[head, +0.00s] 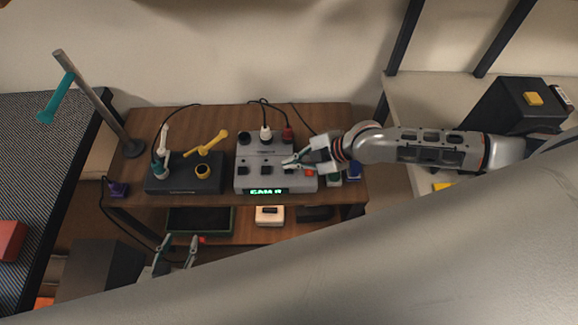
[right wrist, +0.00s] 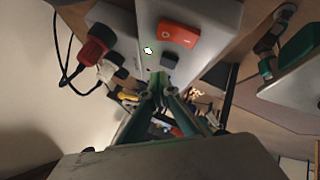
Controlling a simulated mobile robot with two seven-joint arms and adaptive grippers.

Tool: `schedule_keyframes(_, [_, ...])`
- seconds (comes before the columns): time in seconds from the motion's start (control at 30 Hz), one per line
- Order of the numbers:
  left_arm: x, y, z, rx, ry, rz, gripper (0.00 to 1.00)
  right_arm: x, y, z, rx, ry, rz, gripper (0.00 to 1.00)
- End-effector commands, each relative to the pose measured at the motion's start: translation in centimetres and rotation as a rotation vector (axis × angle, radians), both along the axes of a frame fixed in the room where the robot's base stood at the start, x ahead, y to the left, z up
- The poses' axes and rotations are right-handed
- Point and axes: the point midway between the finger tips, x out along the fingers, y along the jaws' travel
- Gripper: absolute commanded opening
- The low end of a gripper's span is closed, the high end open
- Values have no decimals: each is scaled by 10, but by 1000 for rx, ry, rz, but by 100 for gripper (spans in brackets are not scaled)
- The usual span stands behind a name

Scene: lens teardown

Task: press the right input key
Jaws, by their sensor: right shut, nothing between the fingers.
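The grey control box (head: 248,183) stands on the wooden bench with a lit green display (head: 266,191) that seems to read "GAIN R". Dark keys, such as the left one (head: 243,170) and the middle one (head: 266,170), sit in a row, with an orange-red key (head: 310,173) to their right. My right gripper (head: 287,163) is shut and empty over the right part of the box and hides part of the row. In the right wrist view its fingertips (right wrist: 158,79) are close to a black key (right wrist: 169,60); I cannot tell whether they touch. My left gripper (head: 176,252) is open and empty, low in front of the bench.
A dark box (head: 183,185) with a yellow-ringed socket and a teal-and-white tool stands left of the control box. White (head: 266,132) and red (head: 287,133) plugs with cables rise behind it.

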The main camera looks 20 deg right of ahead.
Motion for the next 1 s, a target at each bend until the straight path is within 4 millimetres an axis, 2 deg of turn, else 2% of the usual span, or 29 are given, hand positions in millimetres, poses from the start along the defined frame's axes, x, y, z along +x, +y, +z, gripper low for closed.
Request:
schedule_keyframes(0.27, [0,0,1,0,-1,0,40,0,0,1,0,0,0,0])
schedule_keyframes(0.6, [-1,0,30,0,1,1,40,0,0,29,0,1,1,0])
schedule_keyframes(0.83, [0,0,34,-1,-2,0,40,0,0,46,0,-1,1,0])
schedule_keyframes(1.0, [0,0,33,-1,-1,0,40,0,0,50,0,0,0,0])
